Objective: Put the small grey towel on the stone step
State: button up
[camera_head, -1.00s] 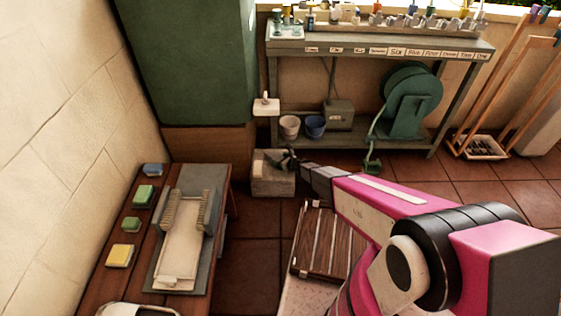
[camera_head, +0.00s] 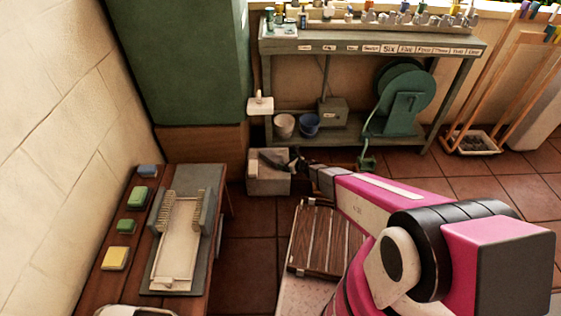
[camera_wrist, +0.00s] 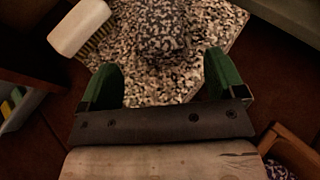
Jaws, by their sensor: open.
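The stone step (camera_head: 268,185) is a low pale block on the floor, left of my arm in the head view. In the wrist view its speckled top (camera_wrist: 185,88) fills the middle. A rumpled dark speckled lump, apparently the small grey towel (camera_wrist: 153,28), lies on it. In the head view the towel seems to be the dark grey shape (camera_head: 272,158) on the step's top. My gripper (camera_wrist: 164,68) is open, its green fingers apart just short of the towel, with nothing visible between them. My gripper (camera_head: 298,165) is small and dark in the head view.
A pale-backed brush (camera_wrist: 80,27) lies on the step beside the towel. A slatted wooden rack (camera_head: 322,238) is near my arm. A wooden bench (camera_head: 119,284) with sponges stands left. A grey workbench (camera_head: 375,48) with two buckets below stands behind. Tiled floor (camera_head: 250,250) is clear between.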

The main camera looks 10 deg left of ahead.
jog(key=v, duration=0.2)
jog(key=shift+s+d+r, duration=0.1)
jog(key=shift+s+d, duration=0.1)
jog(key=shift+d, duration=0.05)
jog(key=w+d+r+m+t+h, duration=0.2)
jog(key=w+d+r+m+h, duration=0.1)
jog(key=d+r+m, duration=0.35)
jog(key=w+d+r+m+t+h, duration=0.2)
jog(key=d+r+m+h, duration=0.1)
jog(key=d+r+m, duration=0.3)
jog(key=s+d+r+m+g+h, duration=0.15)
jog(key=d+r+m+h, duration=0.5)
jog(key=d+m, duration=0.7)
jog(key=s+d+r+m+g, duration=0.2)
jog(key=s+r+m+g, duration=0.1)
jog(key=s+m, duration=0.4)
jog(key=s+d+r+m+g, duration=0.3)
jog(key=s+r+m, duration=0.3)
jog(key=s+m, duration=0.1)
jog(key=s+d+r+m+g+y, duration=0.1)
jog(key=s+d+r+m+g, duration=0.2)
jog(key=s+m, duration=0.4)
jog(key=shift+s+d+r+m+g, duration=0.25)
jog(key=shift+s+r+m+g, duration=0.25)
jog(key=shift+r, duration=0.3)
jog(key=shift+s, duration=0.1)
